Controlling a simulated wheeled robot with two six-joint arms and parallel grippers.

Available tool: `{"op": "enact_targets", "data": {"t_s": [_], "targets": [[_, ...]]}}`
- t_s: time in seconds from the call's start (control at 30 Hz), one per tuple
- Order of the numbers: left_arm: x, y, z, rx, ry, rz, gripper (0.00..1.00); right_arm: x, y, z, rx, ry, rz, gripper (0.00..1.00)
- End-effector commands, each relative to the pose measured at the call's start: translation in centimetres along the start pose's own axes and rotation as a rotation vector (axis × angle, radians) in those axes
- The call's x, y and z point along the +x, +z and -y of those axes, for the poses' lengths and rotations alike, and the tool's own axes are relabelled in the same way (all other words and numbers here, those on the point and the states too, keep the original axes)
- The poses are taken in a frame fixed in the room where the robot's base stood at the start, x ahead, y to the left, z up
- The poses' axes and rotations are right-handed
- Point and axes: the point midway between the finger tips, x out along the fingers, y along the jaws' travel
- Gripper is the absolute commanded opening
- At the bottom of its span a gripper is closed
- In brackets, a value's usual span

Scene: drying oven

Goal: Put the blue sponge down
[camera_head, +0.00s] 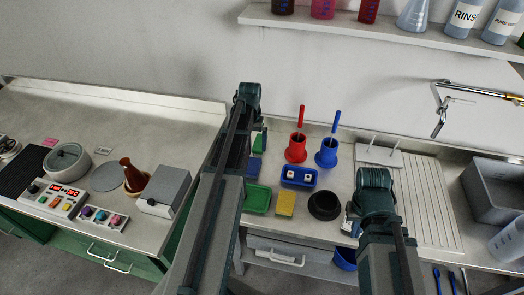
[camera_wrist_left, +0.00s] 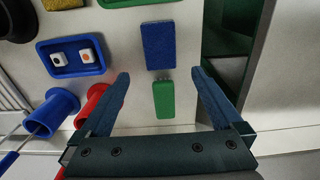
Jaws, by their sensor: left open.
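The blue sponge (camera_wrist_left: 158,45) lies flat on the counter in the left wrist view, beyond my fingertips. In the head view the blue sponge (camera_head: 254,168) shows partly beside my left arm. A green sponge (camera_wrist_left: 163,98) appears between the fingers of my left gripper (camera_wrist_left: 160,76), whose fingers are spread wide and touch neither sponge as far as I can see. In the head view my left arm hides most of this gripper. My right arm is at the right in the head view; its jaws cannot be made out.
A green tray (camera_head: 257,198), a yellow sponge (camera_head: 285,203), a blue tray (camera_head: 299,177) with white blocks and a black round dish (camera_head: 324,205) stand close by. Red (camera_head: 296,149) and blue (camera_head: 327,153) cups with upright handles stand behind. A shelf of bottles overhangs the back.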

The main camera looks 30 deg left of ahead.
Motion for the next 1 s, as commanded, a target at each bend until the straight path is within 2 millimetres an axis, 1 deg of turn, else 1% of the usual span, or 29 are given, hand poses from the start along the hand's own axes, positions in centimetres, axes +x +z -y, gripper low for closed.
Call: {"op": "enact_targets", "data": {"t_s": [0.1, 0.17, 0.27, 0.3, 0.37, 0.4, 0.47, 0.5, 0.57, 0.6, 0.63, 0.7, 0.8, 0.9, 1.0], "targets": [[0.1, 0.1, -0.1, 0.001, 0.0, 0.0, 1.0, 0.1, 0.0, 0.0, 0.0, 0.0, 0.0, 0.0], [0.1, 0.4, -0.8, 0.012, -0.001, 0.001, 1.0, 0.1, 0.0, 0.0, 0.0, 0.0, 0.0, 0.0], [0.1, 2.2, -4.1, 0.062, -0.008, 0.006, 1.0, 0.1, 0.0, 0.0, 0.0, 0.0, 0.0, 0.0], [0.1, 3.3, -6.2, 0.094, -0.012, 0.009, 1.0, 0.1, 0.0, 0.0, 0.0, 0.0, 0.0, 0.0], [0.0, 5.5, -9.6, 0.152, -0.023, 0.014, 1.0, 0.1, 0.0, 0.0, 0.0, 0.0, 0.0, 0.0], [0.0, 7.3, -11.9, 0.196, -0.03, 0.018, 1.0, 0.1, 0.0, 0.0, 0.0, 0.0, 0.0, 0.0], [0.0, 9.9, -15.1, 0.259, -0.042, 0.022, 1.0, 0.1, 0.0, 0.0, 0.0, 0.0, 0.0, 0.0], [0.0, 11.7, -16.9, 0.299, -0.049, 0.025, 1.0, 0.1, 0.0, 0.0, 0.0, 0.0, 0.0, 0.0], [0.0, 14.4, -19.3, 0.357, -0.062, 0.028, 1.0, 0.1, 0.0, 0.0, 0.0, 0.0, 0.0, 0.0], [0.0, 16.0, -20.6, 0.393, -0.069, 0.029, 1.0, 0.1, 0.0, 0.0, 0.0, 0.0, 0.0, 0.0], [-0.1, 17.2, -21.5, 0.417, -0.074, 0.03, 1.0, 0.1, 0.0, 0.0, 0.0, 0.0, 0.0, 0.0], [-0.1, 19.6, -23.1, 0.468, -0.085, 0.031, 1.0, 0.1, 0.0, 0.0, 0.0, 0.0, 0.0, 0.0], [-0.1, 22.2, -24.6, 0.523, -0.098, 0.031, 1.0, 0.1, 0.0, 0.0, 0.0, 0.0, 0.0, 0.0], [-0.1, 23.7, -25.4, 0.554, -0.105, 0.031, 1.0, 0.1, 0.0, 0.0, 0.0, 0.0, 0.0, 0.0], [-0.1, 24.2, -25.7, 0.567, -0.109, 0.031, 1.0, 0.1, 0.0, 0.0, 0.0, 0.0, 0.0, 0.0]]}}
